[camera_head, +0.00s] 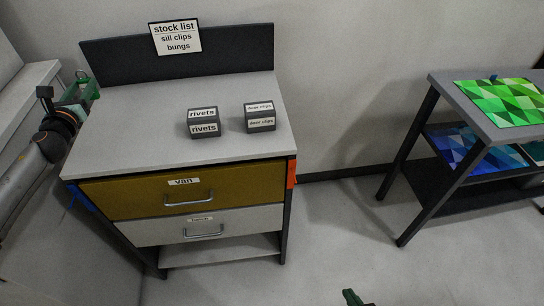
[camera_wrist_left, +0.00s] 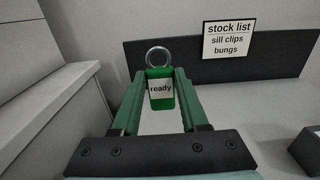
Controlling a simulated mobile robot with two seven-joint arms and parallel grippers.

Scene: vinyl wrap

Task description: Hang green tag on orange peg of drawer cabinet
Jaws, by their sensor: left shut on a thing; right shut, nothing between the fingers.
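The green tag (camera_wrist_left: 160,102) with a white "ready" label and a metal ring (camera_wrist_left: 158,57) on top is upright between the fingertips of my left gripper (camera_wrist_left: 160,88), which is shut on it. In the head view my left gripper (camera_head: 88,90) is at the cabinet's back left; I cannot make out the tag there. The drawer cabinet (camera_head: 140,137) has an orange peg (camera_head: 291,173) on its right side, near the front, far from the left gripper. Only a green tip of my right gripper (camera_head: 351,297) shows at the bottom edge; it is shut and empty.
Two dark boxes, rivets (camera_head: 204,122) and door clips (camera_head: 260,117), stand on the cabinet top. A stock list sign (camera_head: 175,38) is on the back panel. A blue peg (camera_head: 83,198) is at the left. A side table (camera_head: 470,115) stands right, with floor between.

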